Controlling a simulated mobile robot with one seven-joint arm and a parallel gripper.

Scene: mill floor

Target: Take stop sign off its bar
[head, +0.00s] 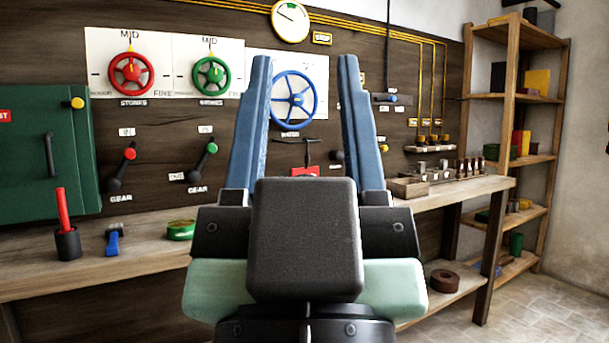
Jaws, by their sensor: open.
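A small red plate (305,171), which looks like the stop sign, hangs below a thin dark bar (308,142) on the dark wooden wall. Only its top edge shows; my gripper hides the rest, and I cannot read it. My gripper (304,62) fills the middle foreground, with two long blue fingers spread wide and nothing between them. In the picture the red plate lies between the fingers, low down near the palm. The gap in depth between gripper and plate cannot be told.
Red (131,73), green (211,76) and blue (294,98) handwheels and two gear levers are on the wall. A workbench (140,262) runs below, with a red-handled tool in a black cup (67,243) and a wooden tray (408,187). Shelves (507,100) stand right; floor there is clear.

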